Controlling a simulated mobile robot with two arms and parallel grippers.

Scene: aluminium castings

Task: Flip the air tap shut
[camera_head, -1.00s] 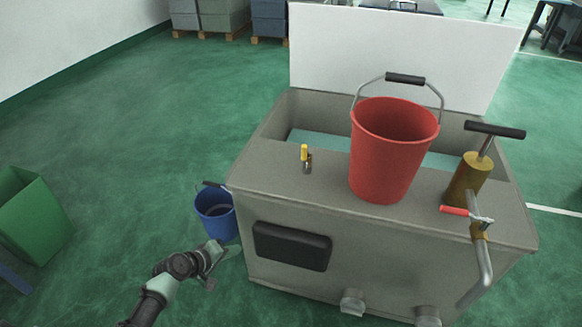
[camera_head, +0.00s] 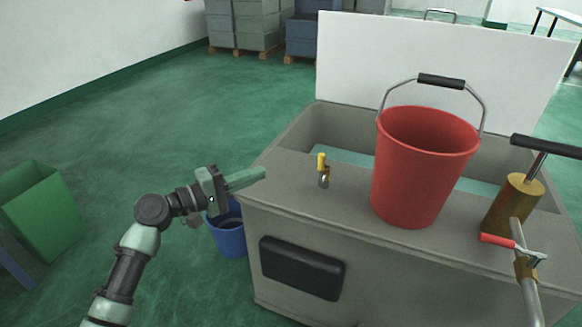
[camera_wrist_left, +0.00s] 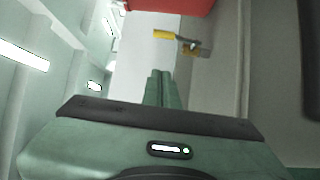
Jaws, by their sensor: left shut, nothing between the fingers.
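A small tap with a yellow lever (camera_head: 322,163) stands on the near ledge of the grey tank, left of the red bucket. Its lever points up in the head view. In the left wrist view the yellow lever (camera_wrist_left: 164,34) and its metal body (camera_wrist_left: 194,48) lie beyond the fingertips. My left gripper (camera_head: 257,174) is shut and empty, left of the tap at the tank's left corner and apart from it. Its closed fingers (camera_wrist_left: 162,80) point toward the tap. A second tap with a red lever (camera_head: 497,240) sits on the pipe at the right. My right gripper is out of view.
The red bucket (camera_head: 420,170) stands on the ledge of the grey tank (camera_head: 300,205), with a brass hand pump (camera_head: 512,205) to its right. A blue bucket (camera_head: 229,238) is on the floor below my left gripper. A green bin (camera_head: 45,215) stands at the left.

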